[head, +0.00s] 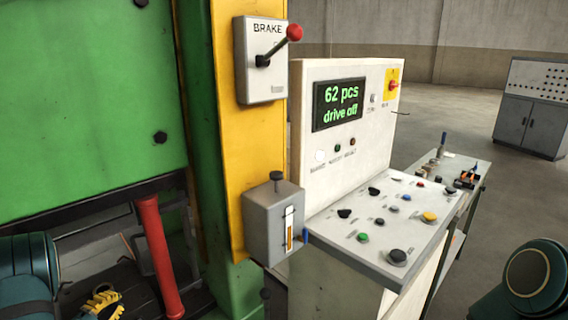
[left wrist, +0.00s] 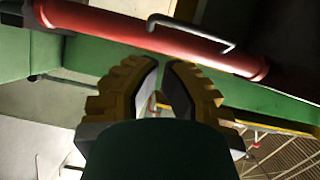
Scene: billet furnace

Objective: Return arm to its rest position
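My left gripper (head: 103,303) shows at the bottom left of the head view, low beside a red post and partly cut off by the frame edge. In the left wrist view its two yellow-padded fingers (left wrist: 161,66) come together at the tips with nothing seen between them. A teal part of my left arm (head: 28,268) is at the lower left edge. A teal part of my right arm (head: 535,280) is at the lower right; its gripper is out of view.
The red post (head: 158,255) is close to the left gripper, and a red bar (left wrist: 150,35) crosses its wrist view. A green machine (head: 80,90), a yellow column with a brake lever (head: 277,47), a grey box (head: 268,220) and a control desk (head: 340,235) stand ahead.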

